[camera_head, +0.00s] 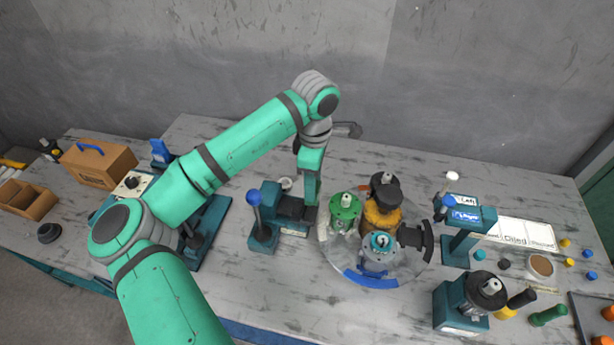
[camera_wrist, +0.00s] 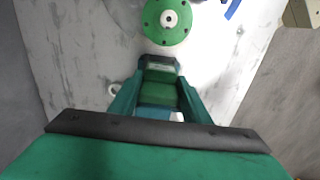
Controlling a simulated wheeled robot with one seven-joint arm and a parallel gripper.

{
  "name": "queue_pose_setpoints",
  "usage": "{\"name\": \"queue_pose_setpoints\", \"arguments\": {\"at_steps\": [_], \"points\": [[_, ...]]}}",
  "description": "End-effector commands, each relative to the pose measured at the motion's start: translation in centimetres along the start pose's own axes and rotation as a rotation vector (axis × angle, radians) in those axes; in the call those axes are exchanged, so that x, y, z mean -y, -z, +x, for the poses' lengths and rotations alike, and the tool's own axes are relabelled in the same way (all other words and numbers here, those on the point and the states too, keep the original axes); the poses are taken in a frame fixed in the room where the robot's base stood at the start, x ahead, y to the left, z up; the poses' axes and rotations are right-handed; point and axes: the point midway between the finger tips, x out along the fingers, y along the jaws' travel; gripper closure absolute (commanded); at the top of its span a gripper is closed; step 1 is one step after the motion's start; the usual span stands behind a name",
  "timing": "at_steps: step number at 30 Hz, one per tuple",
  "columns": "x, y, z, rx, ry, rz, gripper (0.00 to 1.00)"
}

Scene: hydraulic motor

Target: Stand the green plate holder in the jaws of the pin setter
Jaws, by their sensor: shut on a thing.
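My gripper (camera_head: 311,200) points down at the right end of a teal bench device with dark jaws (camera_head: 290,208) and a blue knob, which I take for the pin setter. In the wrist view my gripper (camera_wrist: 160,72) has its two fingers closed about a green block (camera_wrist: 158,92), which I take for the green plate holder. The fingers and arm hide the block in the head view, and its lower end is hidden. I cannot tell whether it touches the jaws.
A round turntable (camera_head: 337,255) is close on the right. It bears a green round part (camera_head: 343,207), which also shows in the wrist view (camera_wrist: 167,20), an orange-and-black part (camera_head: 382,210) and a grey part (camera_head: 378,250). A teal stand (camera_head: 465,235) is farther right.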

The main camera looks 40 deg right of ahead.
Motion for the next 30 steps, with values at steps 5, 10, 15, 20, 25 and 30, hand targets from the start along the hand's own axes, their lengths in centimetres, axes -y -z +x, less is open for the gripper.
{"name": "queue_pose_setpoints", "arguments": {"at_steps": [5,10,15,20,25,30], "points": [[0.1,0.1,0.9,0.000,0.000,-0.001,0.84],[0.1,0.1,1.6,0.000,0.000,-0.001,0.84],[0.1,0.1,2.7,0.000,0.000,-0.001,0.84],[0.1,0.1,3.8,0.000,0.000,-0.001,0.84],[0.1,0.0,5.0,0.000,0.000,0.000,0.84],[0.0,-0.1,6.1,0.002,0.000,0.001,0.84]]}}
